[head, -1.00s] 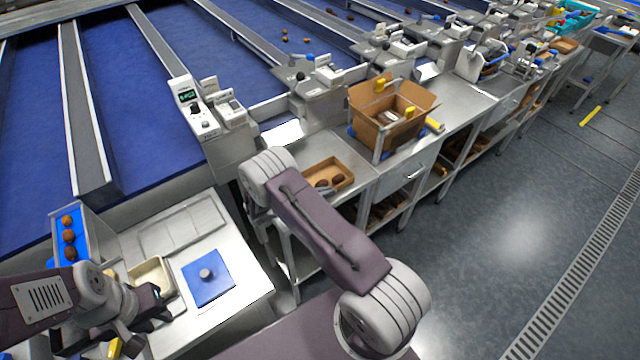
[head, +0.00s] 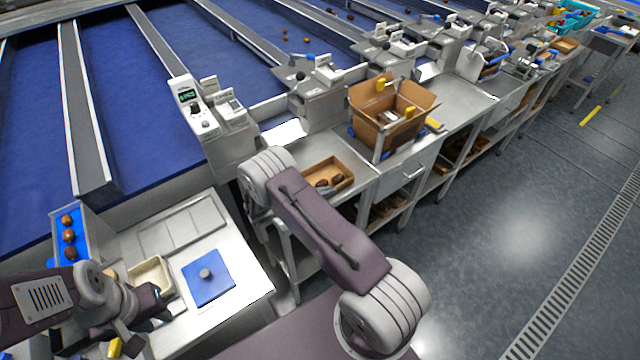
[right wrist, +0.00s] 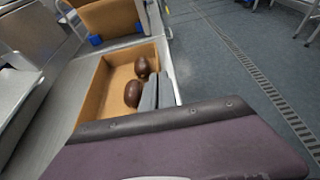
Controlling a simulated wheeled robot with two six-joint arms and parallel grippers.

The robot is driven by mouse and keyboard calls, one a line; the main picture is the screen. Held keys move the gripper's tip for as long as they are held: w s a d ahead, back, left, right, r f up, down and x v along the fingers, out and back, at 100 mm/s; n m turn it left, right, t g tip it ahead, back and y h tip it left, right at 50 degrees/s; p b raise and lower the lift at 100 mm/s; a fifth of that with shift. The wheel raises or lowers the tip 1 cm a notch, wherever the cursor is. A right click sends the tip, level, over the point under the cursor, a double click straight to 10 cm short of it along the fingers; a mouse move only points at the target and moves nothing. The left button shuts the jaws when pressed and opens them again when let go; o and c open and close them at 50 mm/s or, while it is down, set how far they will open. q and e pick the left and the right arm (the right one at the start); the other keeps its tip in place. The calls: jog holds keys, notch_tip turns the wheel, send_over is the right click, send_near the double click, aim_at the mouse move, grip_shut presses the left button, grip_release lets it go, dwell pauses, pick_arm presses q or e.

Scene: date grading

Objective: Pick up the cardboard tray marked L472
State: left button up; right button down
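A shallow brown cardboard tray (head: 346,166) with a few dark dates in it sits on the steel bench beyond my right arm. It also fills the middle of the right wrist view (right wrist: 91,98); no marking on it is legible. My right gripper (right wrist: 158,91) shows there as grey fingers at the tray's right wall, beside the dates. Whether they are closed on the wall cannot be made out. In the head view the right gripper is hidden behind its arm. My left gripper (head: 140,325) is over the near-left table, its fingers unclear.
A larger open cardboard box (head: 372,137) stands behind the tray. A scale-like device (head: 198,112) is to its left. On the near-left table are a blue square with a knob (head: 208,285), a cream dish (head: 152,274) and a blue holder (head: 87,222) of dates. Floor is clear at right.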

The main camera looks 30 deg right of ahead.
jog(key=shift+r, duration=0.1)
dwell(0.6)
notch_tip(320, 180, up, 10)
jog(key=shift+f+b, duration=0.1)
jog(key=shift+b, duration=0.25)
